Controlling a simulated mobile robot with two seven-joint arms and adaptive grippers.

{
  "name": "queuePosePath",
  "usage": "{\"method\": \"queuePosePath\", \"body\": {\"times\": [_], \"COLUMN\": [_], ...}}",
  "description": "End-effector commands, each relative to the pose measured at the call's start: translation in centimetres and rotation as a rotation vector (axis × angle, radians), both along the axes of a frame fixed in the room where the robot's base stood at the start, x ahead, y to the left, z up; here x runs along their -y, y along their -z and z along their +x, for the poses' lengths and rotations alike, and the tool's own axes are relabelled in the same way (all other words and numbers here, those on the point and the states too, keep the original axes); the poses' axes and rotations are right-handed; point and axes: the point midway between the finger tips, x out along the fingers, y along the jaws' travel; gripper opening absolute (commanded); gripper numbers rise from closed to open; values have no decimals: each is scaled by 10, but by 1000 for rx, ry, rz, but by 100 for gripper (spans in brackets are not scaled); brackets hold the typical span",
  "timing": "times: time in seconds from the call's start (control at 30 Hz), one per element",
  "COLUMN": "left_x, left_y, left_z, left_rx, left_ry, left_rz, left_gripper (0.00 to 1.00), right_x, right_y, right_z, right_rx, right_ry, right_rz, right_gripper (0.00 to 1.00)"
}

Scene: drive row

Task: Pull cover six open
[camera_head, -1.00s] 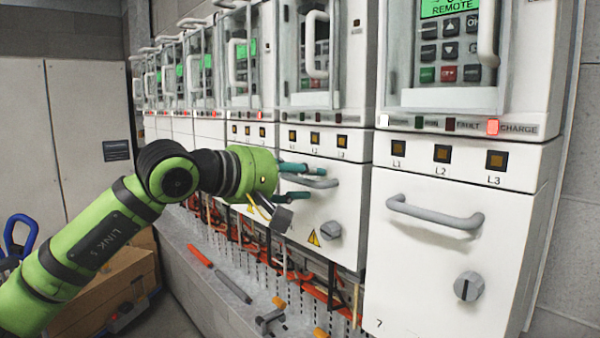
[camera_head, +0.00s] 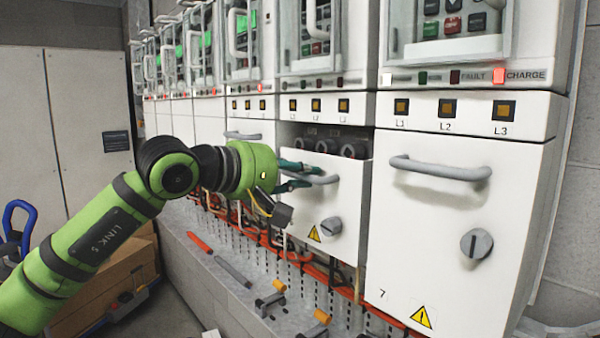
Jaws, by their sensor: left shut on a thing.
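Cover six (camera_head: 347,207) is the white front panel left of the cover marked 7. It stands partly open, its top edge away from the cabinet. A dark gap above it shows several round dark terminals (camera_head: 327,146). The cover has a grey bar handle (camera_head: 326,180), a grey knob (camera_head: 331,226) and a yellow warning triangle. My left gripper (camera_head: 300,175) is shut on the handle with its teal fingers. The lower edge of the cover is partly hidden. My right gripper is not in view.
Cover seven (camera_head: 430,240) is shut at the right, its handle (camera_head: 440,169) standing out. More drive units recede at the left. A grey ledge (camera_head: 225,300) below holds several tools, with orange cables behind. Wooden boxes (camera_head: 100,295) stand at the lower left.

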Motion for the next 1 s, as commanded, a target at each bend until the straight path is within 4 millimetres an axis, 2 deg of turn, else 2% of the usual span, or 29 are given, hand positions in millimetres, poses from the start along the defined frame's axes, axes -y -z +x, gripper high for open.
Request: {"method": "queuePosePath", "body": {"times": [0.03,0.3,0.4,0.6,0.93,0.97,1.0], "left_x": [0,1,1,0,0,0,0], "left_y": [25,85,101,113,112,112,111], "left_z": [0,0,0,0,0,0,0], "left_rx": [-4,-5,-5,-4,-2,-2,-2], "left_ry": [0,1,1,1,1,1,1], "left_rz": [4,3,3,2,2,1,1], "left_gripper": [0,0,0,0,0,27,43], "right_x": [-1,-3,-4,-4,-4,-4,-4], "right_y": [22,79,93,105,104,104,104], "right_z": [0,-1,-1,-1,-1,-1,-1], "right_rx": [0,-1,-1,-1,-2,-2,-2], "right_ry": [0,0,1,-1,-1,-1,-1], "right_rz": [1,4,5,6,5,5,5], "right_gripper": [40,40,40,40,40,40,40]}}
